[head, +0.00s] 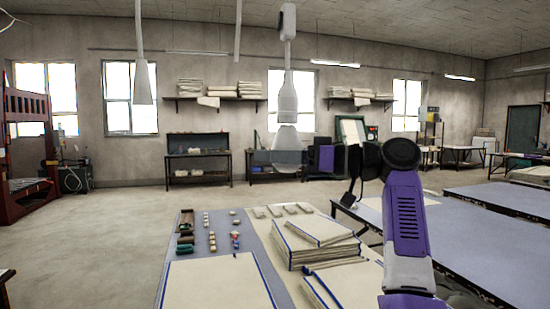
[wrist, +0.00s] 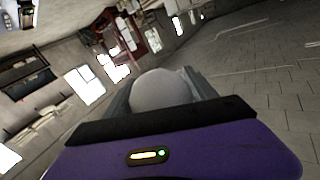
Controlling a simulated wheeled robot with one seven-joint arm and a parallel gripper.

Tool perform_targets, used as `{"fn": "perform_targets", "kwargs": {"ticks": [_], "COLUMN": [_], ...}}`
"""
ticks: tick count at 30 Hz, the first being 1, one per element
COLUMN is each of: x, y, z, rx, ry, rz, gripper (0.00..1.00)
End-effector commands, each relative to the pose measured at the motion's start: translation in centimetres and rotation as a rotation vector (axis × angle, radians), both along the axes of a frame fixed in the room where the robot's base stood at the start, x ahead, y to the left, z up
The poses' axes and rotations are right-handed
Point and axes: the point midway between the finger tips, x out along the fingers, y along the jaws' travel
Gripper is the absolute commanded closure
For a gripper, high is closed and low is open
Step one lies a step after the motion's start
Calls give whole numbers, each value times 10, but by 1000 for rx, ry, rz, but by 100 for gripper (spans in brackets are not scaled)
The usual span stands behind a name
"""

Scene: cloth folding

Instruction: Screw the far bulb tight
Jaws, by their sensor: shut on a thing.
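A pale, rounded bulb (head: 286,138) hangs upright beneath the white lamp socket (head: 288,98) in the middle of the head view. Its narrow top meets the socket's lower end; how far it is threaded in cannot be told. In the wrist view the bulb's white rounded end (wrist: 162,90) sits between the two fingers. The fingers partly hide the bulb in both views.
Below is a table (head: 175,250) with folded cloth stacks (head: 315,243) and small items. More tables (head: 480,240) stand at the right. Open floor lies at the left.

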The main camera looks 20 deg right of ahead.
Motion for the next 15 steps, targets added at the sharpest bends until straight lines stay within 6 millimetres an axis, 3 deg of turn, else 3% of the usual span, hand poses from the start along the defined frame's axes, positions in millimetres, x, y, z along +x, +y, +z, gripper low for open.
{"fn": "perform_targets", "kwargs": {"ticks": [4,5,7,15], "x": [0,0,0,0], "y": [1,1,1,1], "z": [-3,-3,-2,-1], "rx": [-3,-3,-2,-2], "ry": [4,4,4,1], "rz": [2,2,2,0], "gripper": [75,31,17,15]}}
